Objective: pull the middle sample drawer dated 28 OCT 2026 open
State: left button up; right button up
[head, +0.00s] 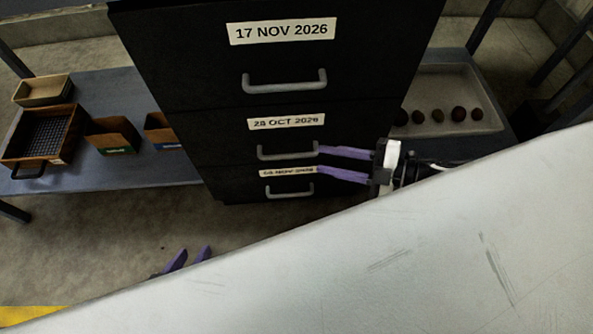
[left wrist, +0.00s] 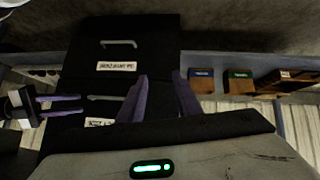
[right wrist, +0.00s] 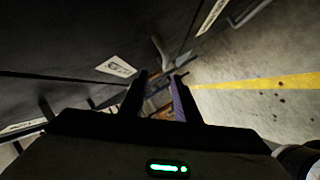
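A black cabinet holds the middle drawer (head: 220,135), labelled 28 OCT 2026, between the drawers labelled 17 NOV 2026 and 04 NOV 2026. I see no clear gap at its front. Its grey handle (head: 287,154) also shows in the left wrist view (left wrist: 104,97). My right gripper (head: 320,162) is open at the handle's right end, upper purple finger by the handle and lower finger beneath; contact is unclear. In the right wrist view a grey handle (right wrist: 160,48) lies beyond the fingertips. My left gripper (head: 191,250) is open and empty, low in front of the cabinet.
A bench (head: 150,175) on the left carries a mesh-bottomed crate (head: 22,158) and several small boxes. On the right, a tray (head: 490,125) holds several dark potatoes. A large pale surface covers the head view's lower right. Floor is clear before the cabinet.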

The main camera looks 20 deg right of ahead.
aim_at(297, 156)
jog(key=shift+n+g+y, duration=0.4)
jog(key=shift+n+g, duration=0.1)
jog(key=shift+n, duration=0.4)
jog(key=b+x, duration=0.1)
jog(key=x, duration=0.2)
jog(key=f+x, duration=0.1)
jog(key=x, duration=0.2)
jog(key=b+x, duration=0.1)
jog(key=x, duration=0.1)
jog(key=shift+w+f+b, duration=0.25)
jog(key=shift+w+b, duration=0.1)
jog(key=shift+w, duration=0.2)
grip_shut()
